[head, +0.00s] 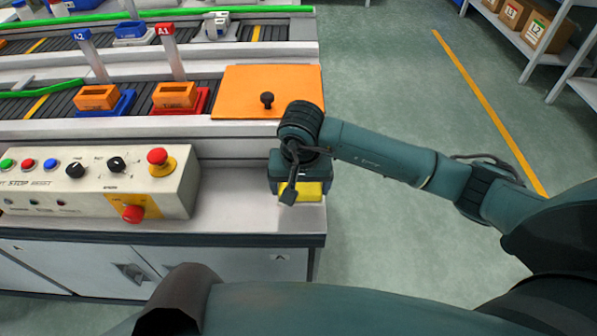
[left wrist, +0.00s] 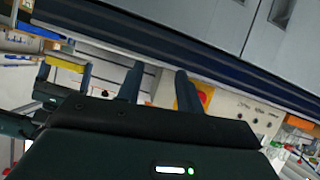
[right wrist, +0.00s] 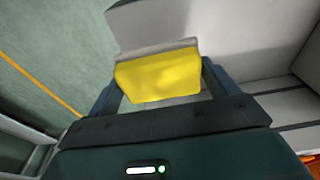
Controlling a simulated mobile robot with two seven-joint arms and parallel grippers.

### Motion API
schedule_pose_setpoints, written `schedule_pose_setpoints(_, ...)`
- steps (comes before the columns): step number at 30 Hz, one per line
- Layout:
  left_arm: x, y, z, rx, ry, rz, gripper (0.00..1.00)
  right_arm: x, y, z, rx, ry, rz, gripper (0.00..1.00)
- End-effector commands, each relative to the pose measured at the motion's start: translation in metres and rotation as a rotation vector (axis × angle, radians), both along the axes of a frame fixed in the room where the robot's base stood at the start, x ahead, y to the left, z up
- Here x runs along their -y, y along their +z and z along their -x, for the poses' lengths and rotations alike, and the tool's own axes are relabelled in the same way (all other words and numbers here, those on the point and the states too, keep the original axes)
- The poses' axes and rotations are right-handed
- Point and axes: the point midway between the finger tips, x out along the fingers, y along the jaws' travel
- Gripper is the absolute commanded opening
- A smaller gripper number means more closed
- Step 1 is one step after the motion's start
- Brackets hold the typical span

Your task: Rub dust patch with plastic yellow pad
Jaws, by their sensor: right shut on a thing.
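The yellow pad (head: 308,191) is in my right gripper (head: 298,190), over the right end of the grey metal counter (head: 238,212). In the right wrist view the pad (right wrist: 160,78) sits between the two fingers of the gripper (right wrist: 158,82), with a grey strip along its far edge. I cannot tell whether the pad touches the counter. My left gripper (left wrist: 157,88) shows only in the left wrist view, with its fingers apart and nothing between them. I cannot make out a dust patch; the arm and pad hide part of the counter.
A control box (head: 100,190) with buttons and a red emergency knob (head: 133,214) stands left of the pad. An orange panel (head: 240,85) with a black knob (head: 267,99) lies behind. The green floor to the right is clear.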

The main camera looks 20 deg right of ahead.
Motion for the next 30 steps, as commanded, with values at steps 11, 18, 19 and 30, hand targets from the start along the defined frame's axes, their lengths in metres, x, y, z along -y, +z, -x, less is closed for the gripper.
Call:
schedule_pose_setpoints(11,0.001,0.006,0.005,-0.016,-0.017,-0.036,0.36,0.006,0.034,-0.006,0.001,-0.014,0.001,0.68)
schedule_pose_setpoints(18,0.000,0.005,0.005,-0.015,-0.021,-0.043,0.36,0.007,0.036,-0.006,0.000,-0.016,0.001,0.68)
schedule_pose_setpoints(19,0.000,0.005,0.005,-0.015,-0.020,-0.044,0.36,0.007,0.036,-0.006,0.000,-0.016,0.001,0.68)
schedule_pose_setpoints(30,-0.001,0.006,0.003,-0.011,-0.017,-0.043,0.36,0.007,0.036,-0.006,0.000,-0.017,0.000,0.68)
